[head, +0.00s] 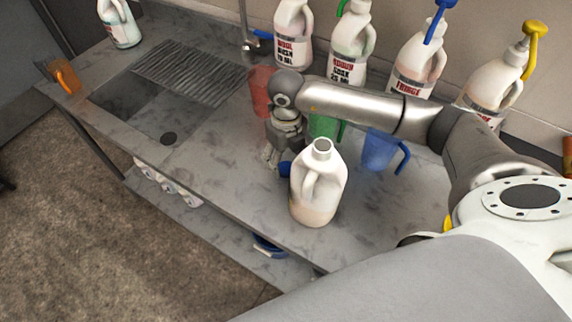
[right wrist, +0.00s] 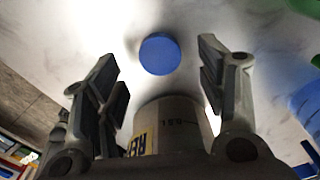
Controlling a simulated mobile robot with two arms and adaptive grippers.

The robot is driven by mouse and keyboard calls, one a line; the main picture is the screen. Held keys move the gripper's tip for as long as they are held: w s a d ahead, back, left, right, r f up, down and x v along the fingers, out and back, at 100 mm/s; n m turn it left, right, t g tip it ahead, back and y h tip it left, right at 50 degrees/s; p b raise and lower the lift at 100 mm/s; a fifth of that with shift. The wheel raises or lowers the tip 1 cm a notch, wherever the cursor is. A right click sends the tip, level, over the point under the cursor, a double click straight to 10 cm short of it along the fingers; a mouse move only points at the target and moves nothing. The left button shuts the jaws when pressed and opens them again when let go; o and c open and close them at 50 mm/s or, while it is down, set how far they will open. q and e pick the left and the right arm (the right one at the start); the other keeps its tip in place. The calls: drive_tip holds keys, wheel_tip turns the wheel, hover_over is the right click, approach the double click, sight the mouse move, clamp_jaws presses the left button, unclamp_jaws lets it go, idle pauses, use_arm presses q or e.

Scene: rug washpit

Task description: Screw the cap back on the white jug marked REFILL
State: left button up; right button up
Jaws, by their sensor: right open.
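The white jug (head: 318,190) stands upright and uncapped on the grey counter, its open neck facing up. A jug with a partly visible "RE" label shows at the bottom of the right wrist view (right wrist: 175,122). A round blue cap (head: 285,168) lies on the counter just left of the jug. In the right wrist view the cap (right wrist: 160,53) is seen beyond and between the fingers, apart from them. My right gripper (head: 271,159) is open and empty, pointing down just left of the cap; its fingers are partly hidden in the head view. My left gripper is not in view.
Red (head: 261,92), green (head: 323,127) and blue (head: 379,149) measuring jugs stand behind, partly hidden by my right arm. Several labelled bottles line the wall, including one marked FRINGE (head: 416,66). A sink (head: 140,106) lies left. The counter's front edge is close to the white jug.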

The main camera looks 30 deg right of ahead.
sight(286, 167)
drive_tip(key=shift+f+p, duration=0.35)
drive_tip(key=shift+f, duration=1.2)
drive_tip(key=c, duration=0.8)
